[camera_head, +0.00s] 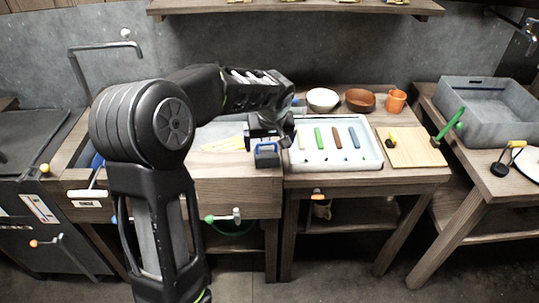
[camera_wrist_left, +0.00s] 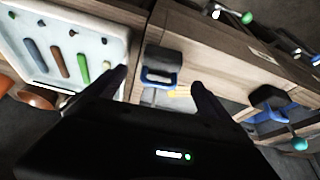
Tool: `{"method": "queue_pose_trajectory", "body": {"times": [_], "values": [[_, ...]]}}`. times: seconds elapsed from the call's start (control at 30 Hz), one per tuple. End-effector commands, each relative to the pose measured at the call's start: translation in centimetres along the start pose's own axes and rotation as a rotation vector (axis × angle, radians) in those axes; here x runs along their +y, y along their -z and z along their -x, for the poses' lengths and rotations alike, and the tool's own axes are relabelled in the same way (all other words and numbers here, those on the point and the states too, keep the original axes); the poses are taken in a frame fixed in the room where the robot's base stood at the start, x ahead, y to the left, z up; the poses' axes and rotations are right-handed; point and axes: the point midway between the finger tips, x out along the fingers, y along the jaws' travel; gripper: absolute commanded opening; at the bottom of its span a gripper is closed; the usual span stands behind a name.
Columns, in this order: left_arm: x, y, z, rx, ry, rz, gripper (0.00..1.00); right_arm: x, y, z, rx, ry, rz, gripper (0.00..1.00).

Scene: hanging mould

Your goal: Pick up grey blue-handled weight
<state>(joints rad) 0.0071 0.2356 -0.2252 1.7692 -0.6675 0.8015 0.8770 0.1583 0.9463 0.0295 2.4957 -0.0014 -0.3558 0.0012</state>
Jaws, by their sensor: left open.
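The grey weight with the blue handle (camera_head: 267,159) stands on the wooden counter, near its front edge and left of the white tray. My left gripper (camera_head: 270,132) is just above and behind it in the head view, pointing down, and hides part of it. In the left wrist view the weight (camera_wrist_left: 163,57) shows with its blue handle between the two spread fingertips of my left gripper (camera_wrist_left: 160,78). The gripper is open and empty; whether a finger touches the weight cannot be told. My right gripper is not in view.
A white tray (camera_head: 335,166) with several coloured-handled tools lies right of the weight. Behind it stand a white bowl (camera_head: 322,99), a brown bowl (camera_head: 360,100) and an orange cup (camera_head: 396,101). A wooden board (camera_head: 415,155) and a grey basin (camera_head: 490,110) are further right.

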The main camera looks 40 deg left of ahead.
Motion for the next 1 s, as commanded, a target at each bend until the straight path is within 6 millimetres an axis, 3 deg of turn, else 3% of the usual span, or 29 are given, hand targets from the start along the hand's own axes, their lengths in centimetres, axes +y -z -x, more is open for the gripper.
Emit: {"method": "queue_pose_trajectory", "body": {"times": [0.33,0.7,1.0], "values": [[0.0,0.0,-2.5,-0.002,0.001,-0.001,0.94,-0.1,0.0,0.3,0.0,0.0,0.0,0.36],[-0.1,0.1,-3.0,-0.001,0.0,-0.001,0.94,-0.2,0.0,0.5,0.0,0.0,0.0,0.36],[-0.3,0.4,-7.0,-0.002,0.001,-0.003,0.94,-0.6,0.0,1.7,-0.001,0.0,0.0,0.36]]}}
